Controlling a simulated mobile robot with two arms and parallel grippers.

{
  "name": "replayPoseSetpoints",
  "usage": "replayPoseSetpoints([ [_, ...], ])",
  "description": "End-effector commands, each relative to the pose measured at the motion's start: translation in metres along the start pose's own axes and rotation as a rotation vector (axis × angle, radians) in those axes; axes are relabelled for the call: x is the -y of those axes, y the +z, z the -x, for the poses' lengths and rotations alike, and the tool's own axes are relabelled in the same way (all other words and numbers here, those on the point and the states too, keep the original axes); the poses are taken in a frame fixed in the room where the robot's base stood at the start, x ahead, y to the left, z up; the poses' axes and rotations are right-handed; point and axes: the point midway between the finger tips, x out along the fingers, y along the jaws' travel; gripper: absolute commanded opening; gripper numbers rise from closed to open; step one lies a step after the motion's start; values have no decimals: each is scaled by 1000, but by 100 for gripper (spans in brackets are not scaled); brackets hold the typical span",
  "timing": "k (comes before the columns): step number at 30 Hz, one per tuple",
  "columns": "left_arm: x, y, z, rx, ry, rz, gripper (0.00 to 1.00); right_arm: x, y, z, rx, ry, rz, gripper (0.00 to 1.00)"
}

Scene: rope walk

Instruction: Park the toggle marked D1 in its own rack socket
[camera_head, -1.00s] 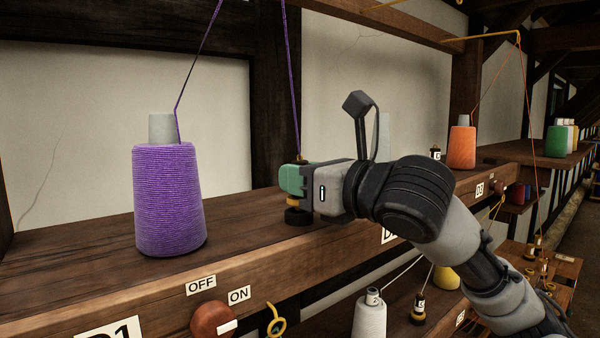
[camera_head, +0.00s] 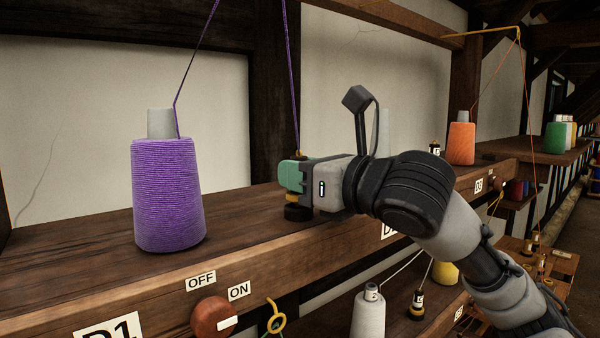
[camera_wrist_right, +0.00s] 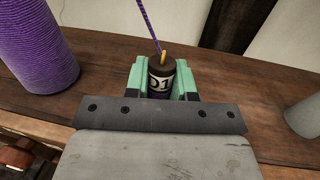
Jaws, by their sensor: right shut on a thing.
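The toggle marked D1 (camera_wrist_right: 161,82), dark with a white label, is held upright between the green fingers of my right gripper (camera_wrist_right: 160,79). In the head view my right gripper (camera_head: 296,177) is over the wooden shelf beside the purple cone, shut on the toggle. A brass band and a wide black foot (camera_head: 298,213) show below the fingers, at the shelf top. I cannot tell whether the foot is part of the toggle or a socket, or whether it touches the wood. Purple yarn (camera_head: 289,90) runs up from the toggle. My left gripper is not in view.
The purple cone (camera_head: 168,195) stands left on the shelf (camera_head: 75,255). On its front are the D1 sign (camera_head: 108,329), OFF and ON labels, a round knob (camera_head: 213,318) and a brass eye (camera_head: 275,318). A white cone (camera_head: 368,314) and another toggle (camera_head: 418,303) sit lower right.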

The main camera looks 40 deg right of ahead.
Motion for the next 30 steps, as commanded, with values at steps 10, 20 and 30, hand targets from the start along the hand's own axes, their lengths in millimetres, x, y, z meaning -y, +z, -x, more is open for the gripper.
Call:
replayPoseSetpoints([
  [10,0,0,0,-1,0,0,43,0,0,0,0,0,0,0],
  [20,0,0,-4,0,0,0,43,0,-6,0,-1,-1,0,0],
  [30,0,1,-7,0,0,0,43,0,-11,0,0,0,0,27],
])
